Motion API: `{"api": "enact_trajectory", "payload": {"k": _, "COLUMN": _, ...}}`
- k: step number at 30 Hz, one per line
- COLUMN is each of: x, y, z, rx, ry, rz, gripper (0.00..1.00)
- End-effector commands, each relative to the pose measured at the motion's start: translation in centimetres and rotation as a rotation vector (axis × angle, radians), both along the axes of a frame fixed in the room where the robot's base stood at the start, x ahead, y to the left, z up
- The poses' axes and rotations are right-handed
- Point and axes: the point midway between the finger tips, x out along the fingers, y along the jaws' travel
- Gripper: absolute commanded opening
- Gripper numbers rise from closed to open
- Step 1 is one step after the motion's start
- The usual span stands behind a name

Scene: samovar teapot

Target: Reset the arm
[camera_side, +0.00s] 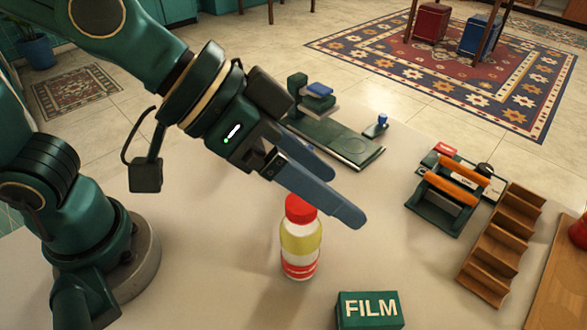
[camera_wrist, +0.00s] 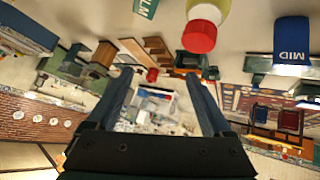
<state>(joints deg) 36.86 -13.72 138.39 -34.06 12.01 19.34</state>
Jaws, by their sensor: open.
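My gripper (camera_side: 325,190) is raised above the table in the side view, with its fingers apart and nothing between them. Its two fingers also show in the wrist view (camera_wrist: 160,90), spread wide. A bottle with a red cap and yellow and red bands (camera_side: 300,245) stands upright on the table, close to the fingers in the picture. Its red cap shows at the top of the wrist view (camera_wrist: 199,37), outside the fingers.
A green box marked FILM (camera_side: 368,311) sits at the front. A dark green stand (camera_side: 335,138) is at the back. A green rack with orange rolls (camera_side: 447,195) and a wooden stepped rack (camera_side: 502,240) stand at the right. The table's middle right is clear.

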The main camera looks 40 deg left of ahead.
Motion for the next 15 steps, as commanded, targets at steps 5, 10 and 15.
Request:
{"api": "enact_trajectory", "payload": {"k": 5, "x": 0.7, "y": 7.2, "z": 3.0, "rx": -0.005, "ry": 0.016, "rz": 0.229, "gripper": 0.84}}
{"api": "enact_trajectory", "payload": {"k": 10, "x": -0.4, "y": 13.4, "z": 3.7, "rx": 0.045, "ry": 0.043, "rz": 0.466, "gripper": 0.84}}
{"api": "enact_trajectory", "payload": {"k": 15, "x": -2.3, "y": 18.0, "z": 3.2, "rx": 0.111, "ry": 0.077, "rz": 0.656, "gripper": 0.84}}
